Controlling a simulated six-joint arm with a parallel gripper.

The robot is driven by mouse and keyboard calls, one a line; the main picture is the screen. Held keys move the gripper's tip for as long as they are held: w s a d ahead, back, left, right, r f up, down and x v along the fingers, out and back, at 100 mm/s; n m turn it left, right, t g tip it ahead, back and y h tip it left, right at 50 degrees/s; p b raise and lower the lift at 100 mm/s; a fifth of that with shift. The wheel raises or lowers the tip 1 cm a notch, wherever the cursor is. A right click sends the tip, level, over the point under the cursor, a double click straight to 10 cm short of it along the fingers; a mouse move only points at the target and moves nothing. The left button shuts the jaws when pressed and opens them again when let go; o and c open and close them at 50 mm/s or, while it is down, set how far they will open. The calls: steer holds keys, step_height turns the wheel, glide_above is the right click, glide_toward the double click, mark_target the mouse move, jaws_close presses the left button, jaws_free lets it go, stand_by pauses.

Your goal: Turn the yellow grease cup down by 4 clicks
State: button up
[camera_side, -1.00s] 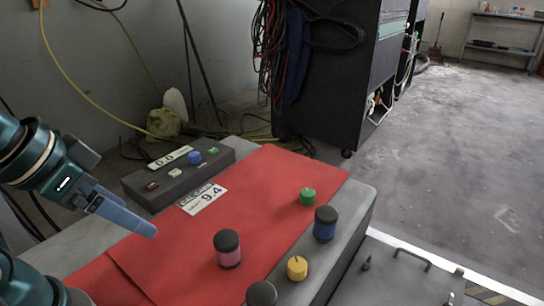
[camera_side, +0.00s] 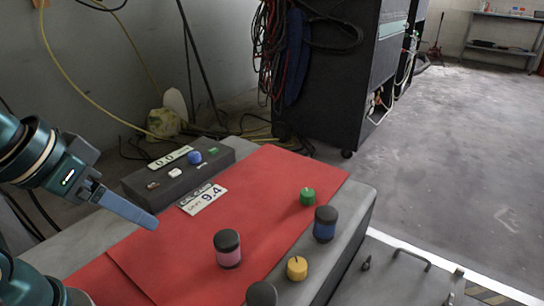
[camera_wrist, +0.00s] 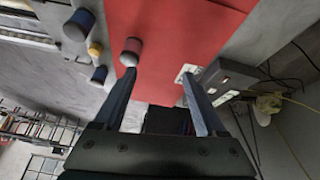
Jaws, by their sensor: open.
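The yellow grease cup (camera_side: 297,268) is a small yellow knob on the grey edge strip beside the red mat, low in the side view. It also shows at the upper left of the wrist view (camera_wrist: 95,49). My gripper (camera_side: 150,222) is at the left of the side view, above the left part of the red mat and well apart from the cup. In the wrist view its two fingers (camera_wrist: 158,76) are spread with nothing between them.
Near the cup stand a pink roller with a black cap (camera_side: 228,249), a blue one (camera_side: 325,224), a dark-topped one (camera_side: 261,294) and a green knob (camera_side: 307,197). The red mat (camera_side: 262,185) has clear room.

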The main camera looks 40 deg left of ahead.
steer(key=w+d+r+n+t+h, duration=0.1)
steer(key=w+d+r+n, duration=0.25)
steer(key=w+n, duration=0.45)
steer(key=n+g+h, duration=0.2)
steer(key=n+g, duration=0.2)
steer(key=n, duration=1.1)
glide_above(296, 264)
steer(key=s+a, duration=0.1)
steer(key=a, duration=0.1)
steer(key=f, duration=1.4)
steer(key=shift+s+d, duration=0.15)
steer(key=shift+s, duration=0.05)
steer(key=shift+x, duration=2.35)
jaws_close()
